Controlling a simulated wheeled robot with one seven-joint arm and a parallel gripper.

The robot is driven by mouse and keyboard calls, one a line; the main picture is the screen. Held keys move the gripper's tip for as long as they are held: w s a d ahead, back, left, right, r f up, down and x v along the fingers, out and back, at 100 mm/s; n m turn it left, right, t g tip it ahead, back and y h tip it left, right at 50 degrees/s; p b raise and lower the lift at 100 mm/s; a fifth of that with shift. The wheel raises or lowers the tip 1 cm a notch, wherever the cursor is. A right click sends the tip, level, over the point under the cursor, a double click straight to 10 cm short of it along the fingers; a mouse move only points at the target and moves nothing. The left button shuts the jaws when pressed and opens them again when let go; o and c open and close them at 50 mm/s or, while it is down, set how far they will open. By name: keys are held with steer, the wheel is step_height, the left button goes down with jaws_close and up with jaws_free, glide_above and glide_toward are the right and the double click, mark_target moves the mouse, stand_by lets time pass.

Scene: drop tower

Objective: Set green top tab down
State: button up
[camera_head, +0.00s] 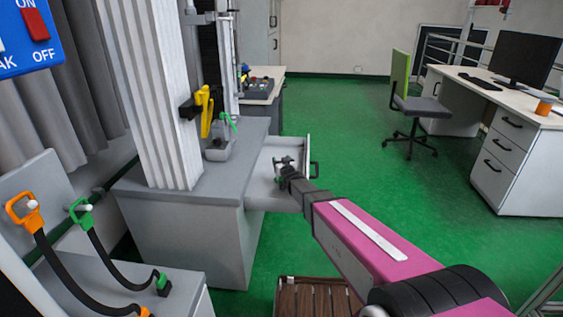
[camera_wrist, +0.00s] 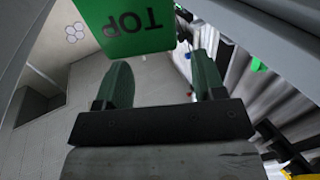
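The green top tab (camera_wrist: 125,28) fills the upper part of the wrist view, with "TOP" on it upside down. Its upper edge is cut off by the picture. My gripper (camera_wrist: 165,70) has two dark green fingers spread apart, with a clear gap between them. The tab shows past the fingertips and is offset toward the left finger; I cannot tell whether it touches them. In the head view, my gripper (camera_head: 283,165) is at the open light-grey drawer (camera_head: 303,148), right of the tower. The tab cannot be made out clearly there.
The white ribbed column (camera_head: 155,90) stands on a grey base (camera_head: 190,235), with a yellow handle (camera_head: 206,110) and a small grey bin (camera_head: 219,149) beside it. Orange (camera_head: 28,215) and green (camera_head: 82,212) handled cables are at lower left. Green floor is open toward the chair (camera_head: 412,100).

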steer(key=shift+w+f, duration=0.2)
steer(key=shift+f, duration=0.55)
steer(key=r+v, duration=0.1)
steer(key=v, duration=0.6)
steer(key=shift+s+r, duration=0.25)
steer(key=shift+s, duration=0.1)
